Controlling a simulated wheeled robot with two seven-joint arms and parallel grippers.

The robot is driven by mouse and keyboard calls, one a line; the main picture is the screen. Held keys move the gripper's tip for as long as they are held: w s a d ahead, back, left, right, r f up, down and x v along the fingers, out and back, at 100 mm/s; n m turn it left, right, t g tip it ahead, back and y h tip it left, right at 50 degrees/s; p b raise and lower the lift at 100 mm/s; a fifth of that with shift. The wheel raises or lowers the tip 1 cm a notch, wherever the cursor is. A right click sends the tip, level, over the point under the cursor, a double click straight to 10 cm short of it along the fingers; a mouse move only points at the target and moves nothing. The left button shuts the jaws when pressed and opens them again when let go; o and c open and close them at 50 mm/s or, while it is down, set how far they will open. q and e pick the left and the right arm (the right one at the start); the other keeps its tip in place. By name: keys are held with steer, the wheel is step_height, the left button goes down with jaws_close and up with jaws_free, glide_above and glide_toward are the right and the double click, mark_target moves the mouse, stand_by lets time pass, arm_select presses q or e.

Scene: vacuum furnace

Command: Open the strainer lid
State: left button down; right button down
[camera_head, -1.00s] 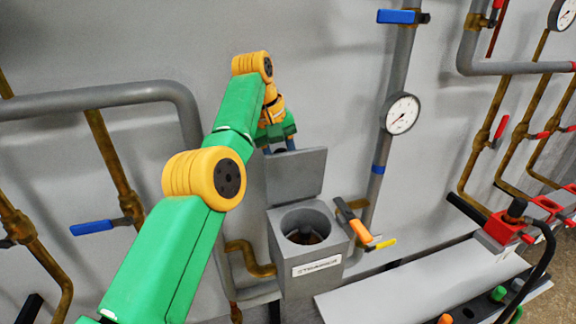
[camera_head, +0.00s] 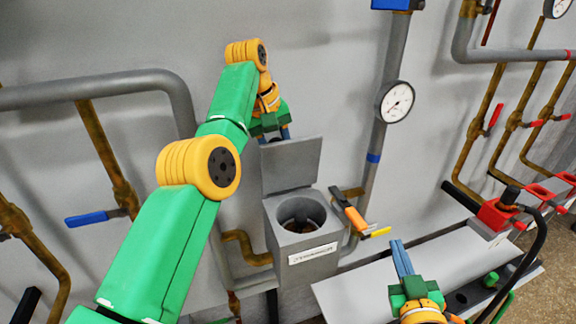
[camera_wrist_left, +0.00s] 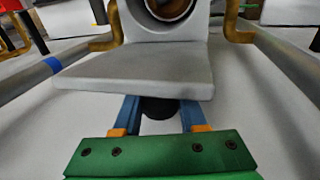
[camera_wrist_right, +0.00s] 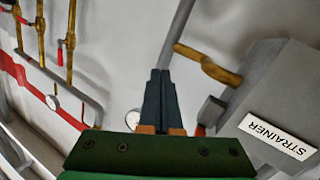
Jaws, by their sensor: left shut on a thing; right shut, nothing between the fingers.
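The strainer is a grey box (camera_head: 283,237) with a white STRAINER label (camera_head: 312,253), also seen in the right wrist view (camera_wrist_right: 275,136). Its round opening (camera_head: 300,214) is uncovered. The grey lid (camera_head: 291,165) stands raised at the back of the box; its flat plate shows in the left wrist view (camera_wrist_left: 140,71). My left gripper (camera_head: 272,138) is behind the lid's top edge, its fingers around a dark lid handle (camera_wrist_left: 160,108). My right gripper (camera_head: 399,245) is shut and empty, in front and right of the box; its fingertips touch each other in the right wrist view (camera_wrist_right: 161,76).
An orange-handled valve (camera_head: 352,214) with a yellow tip sits close to the box's right side. A grey pipe with a gauge (camera_head: 396,101) rises behind it. A light grey bench (camera_head: 350,291) lies below my right gripper. A blue-handled valve (camera_head: 92,217) is at left.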

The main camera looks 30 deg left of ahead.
steer(key=s+a+r+n+t+y, duration=0.1)
steer(key=s+a+r+y, duration=0.2)
steer(key=r, duration=0.4)
steer(key=s+a+r+n+y, duration=0.1)
steer(key=s+a+r+y, duration=0.15)
steer(key=r, duration=0.55)
steer(key=s+a+g+y, duration=0.2)
steer(key=s+a+g, duration=0.3)
steer(key=s, duration=0.4)
steer(key=t, duration=0.1)
glide_toward(282, 156)
steer(key=x, duration=0.6)
steer(key=shift+w+a, duration=0.1)
steer(key=shift+w, duration=0.1)
steer(key=shift+r, duration=0.1)
